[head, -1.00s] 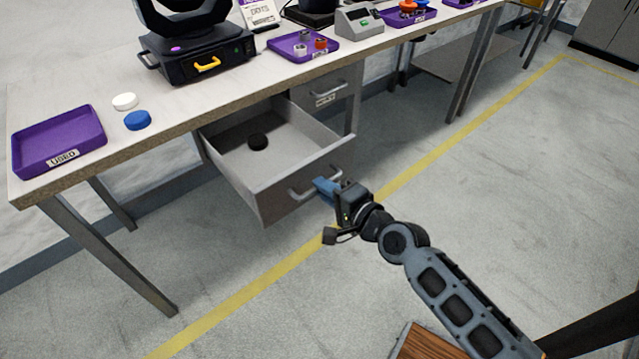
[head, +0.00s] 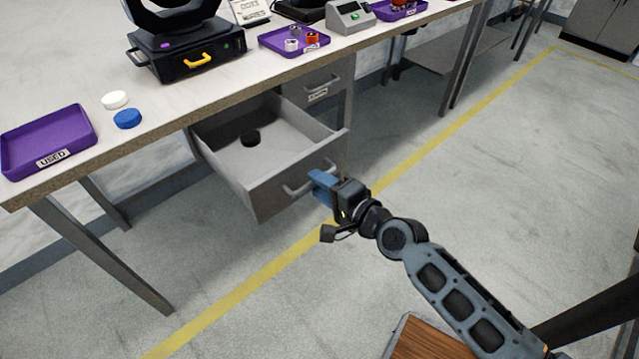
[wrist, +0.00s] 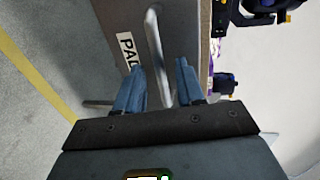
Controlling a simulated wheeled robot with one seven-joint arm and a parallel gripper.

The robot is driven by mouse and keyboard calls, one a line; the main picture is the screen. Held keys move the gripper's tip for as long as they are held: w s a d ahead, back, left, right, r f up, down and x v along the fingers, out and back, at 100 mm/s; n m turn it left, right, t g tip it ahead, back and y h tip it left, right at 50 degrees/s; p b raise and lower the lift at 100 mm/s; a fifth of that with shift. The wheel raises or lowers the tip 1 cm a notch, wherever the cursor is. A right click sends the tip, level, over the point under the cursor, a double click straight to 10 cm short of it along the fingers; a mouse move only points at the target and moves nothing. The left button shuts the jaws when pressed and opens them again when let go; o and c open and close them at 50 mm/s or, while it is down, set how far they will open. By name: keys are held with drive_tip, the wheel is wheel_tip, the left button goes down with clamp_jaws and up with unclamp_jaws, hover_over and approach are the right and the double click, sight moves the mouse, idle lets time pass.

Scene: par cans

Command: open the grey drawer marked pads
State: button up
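The grey drawer marked PADS (head: 275,190) is pulled well out from under the bench in the head view. A dark round pad (head: 250,139) lies inside it. Its bar handle (head: 310,178) is on the front face. In the wrist view the drawer front (wrist: 185,25) carries a partly hidden label (wrist: 130,50) reading "PAD". My gripper (head: 322,186) is at the handle; in the wrist view its blue fingers (wrist: 158,68) stand apart, one on each side of the handle bar (wrist: 153,40), with visible gaps.
The bench top (head: 200,110) holds a purple USED tray (head: 45,140), white and blue discs, a black stage light (head: 185,50) and another purple tray (head: 290,42).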

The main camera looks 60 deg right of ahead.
drive_tip(key=v, duration=0.7)
idle(0.5)
drive_tip(key=s+a+r+n+y+p, duration=0.4)
drive_tip(key=s+a+r+n+p, duration=0.2)
drive_tip(key=s+a+r+n, duration=1.1)
drive_tip(key=s+n, duration=0.1)
drive_tip(key=n, duration=0.3)
